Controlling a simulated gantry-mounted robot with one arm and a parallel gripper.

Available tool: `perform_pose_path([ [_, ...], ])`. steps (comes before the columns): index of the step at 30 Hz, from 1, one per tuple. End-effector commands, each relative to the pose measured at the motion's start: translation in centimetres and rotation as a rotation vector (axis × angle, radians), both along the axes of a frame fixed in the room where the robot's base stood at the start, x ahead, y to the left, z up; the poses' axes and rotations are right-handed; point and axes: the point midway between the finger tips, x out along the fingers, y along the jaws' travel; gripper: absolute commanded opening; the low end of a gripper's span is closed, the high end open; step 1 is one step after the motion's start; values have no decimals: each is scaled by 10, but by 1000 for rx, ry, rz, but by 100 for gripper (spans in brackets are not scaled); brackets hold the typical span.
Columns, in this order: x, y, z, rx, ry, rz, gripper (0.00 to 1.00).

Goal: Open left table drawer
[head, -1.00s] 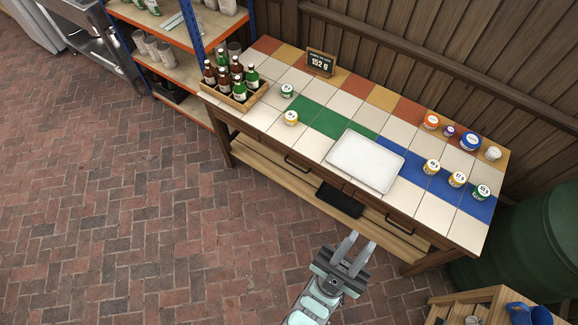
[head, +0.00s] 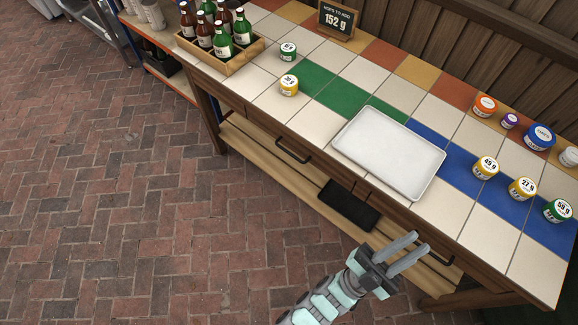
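The tiled table (head: 259,100) has two front drawers under its top. The left table drawer (head: 270,131) is shut, with a dark bar handle (head: 293,150) on its front. The right drawer (head: 388,202) also looks shut, and its handle is partly hidden behind my gripper. My gripper (head: 415,252) is open and empty, with its two fingers apart and pointing toward the right drawer side. It is to the right of and in front of the left handle, clearly apart from it.
A white tray (head: 390,152) lies on the tabletop above the drawers. A bottle crate (head: 222,62) stands at the left, with several labelled jars (head: 522,188) at the right. A black flat item (head: 349,205) lies on the lower shelf. The brick floor in front is clear.

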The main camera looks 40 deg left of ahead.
Motion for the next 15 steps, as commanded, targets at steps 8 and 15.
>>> perform_pose_path([
  [8,102,5,-183,475,539,202,19],
  [15,128,132,-302,879,947,611,19],
])
